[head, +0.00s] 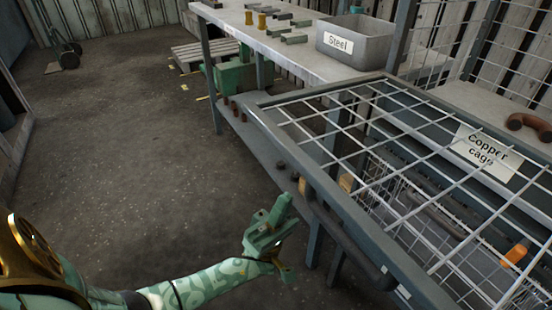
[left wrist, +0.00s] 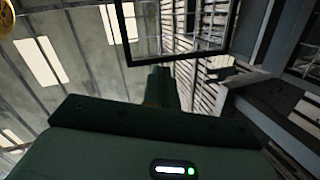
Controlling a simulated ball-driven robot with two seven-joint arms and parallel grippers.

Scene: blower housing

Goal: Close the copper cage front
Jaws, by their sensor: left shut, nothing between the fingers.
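The copper cage front (head: 318,173) is a grey-framed panel of white wire mesh, filling the right side of the head view. A white "Copper cage" label (head: 488,151) shows at its right part. The panel stretches out towards me over a wire basket (head: 385,190). My left gripper (head: 276,208) is shut and empty, just left of the panel's near-left edge, with a visible gap in the picture. In the left wrist view, a dark frame with mesh (left wrist: 178,60) shows beyond the gripper body; the fingertips are hard to make out. My right gripper is out of view.
A grey bench (head: 285,47) at the back holds a "Steel" bin (head: 355,40) and several small metal parts. A brown handset-shaped piece (head: 528,127) lies at the right. Small dark and copper-coloured pieces lie on a lower shelf (head: 262,145). The floor (head: 130,150) at left is mostly clear.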

